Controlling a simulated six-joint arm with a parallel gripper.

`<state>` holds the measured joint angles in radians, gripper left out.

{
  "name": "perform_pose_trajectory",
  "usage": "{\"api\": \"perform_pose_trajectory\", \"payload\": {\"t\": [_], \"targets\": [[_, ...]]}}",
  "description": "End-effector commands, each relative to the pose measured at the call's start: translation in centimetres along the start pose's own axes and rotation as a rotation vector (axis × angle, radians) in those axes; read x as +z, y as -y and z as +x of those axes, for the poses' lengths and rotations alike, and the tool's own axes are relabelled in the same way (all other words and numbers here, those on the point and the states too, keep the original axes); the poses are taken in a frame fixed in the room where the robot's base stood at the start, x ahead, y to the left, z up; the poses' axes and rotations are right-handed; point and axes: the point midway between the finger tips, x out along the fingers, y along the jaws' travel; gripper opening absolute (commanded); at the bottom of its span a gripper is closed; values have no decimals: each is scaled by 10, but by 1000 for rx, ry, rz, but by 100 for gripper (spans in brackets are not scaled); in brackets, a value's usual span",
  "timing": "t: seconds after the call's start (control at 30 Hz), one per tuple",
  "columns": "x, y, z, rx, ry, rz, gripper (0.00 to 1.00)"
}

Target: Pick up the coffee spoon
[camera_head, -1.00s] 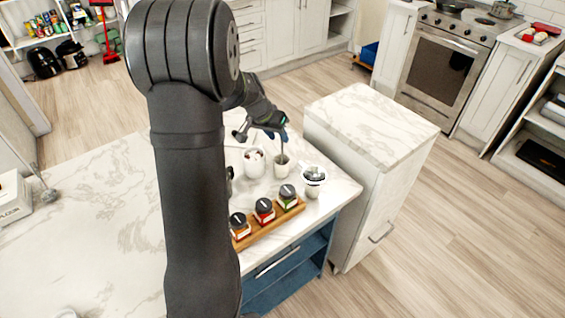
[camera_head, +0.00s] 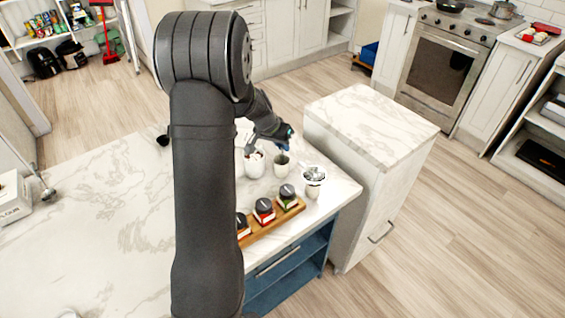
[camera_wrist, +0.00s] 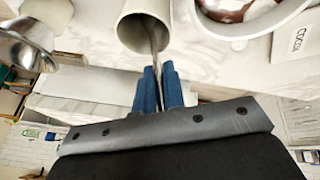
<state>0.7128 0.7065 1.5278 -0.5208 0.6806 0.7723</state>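The coffee spoon (camera_wrist: 154,44) is a thin metal handle standing in a pale cup (camera_wrist: 131,34); its bowl is hidden inside. In the head view the cup (camera_head: 281,169) stands on the marble counter, below my gripper (camera_head: 284,140). In the wrist view the blue fingers of my gripper (camera_wrist: 158,76) are close together, with the handle running between them and hardly any gap showing. The gripper looks shut on the handle, just outside the cup's rim.
A white pot with brown contents (camera_head: 254,165) is close left of the cup. A metal-topped container (camera_head: 314,177) stands to the right. A wooden tray (camera_head: 262,228) of several jars lies in front. The counter at left (camera_head: 100,220) is mostly clear.

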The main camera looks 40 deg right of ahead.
Motion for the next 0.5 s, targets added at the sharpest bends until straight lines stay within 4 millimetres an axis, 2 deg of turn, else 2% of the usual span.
{"api": "perform_pose_trajectory", "payload": {"t": [0.3,0.37,0.5], "targets": [[-2,0,-3,0,-1,1,0],[-4,-1,-8,0,-2,2,0],[-14,-6,-31,-1,-4,3,0]]}}
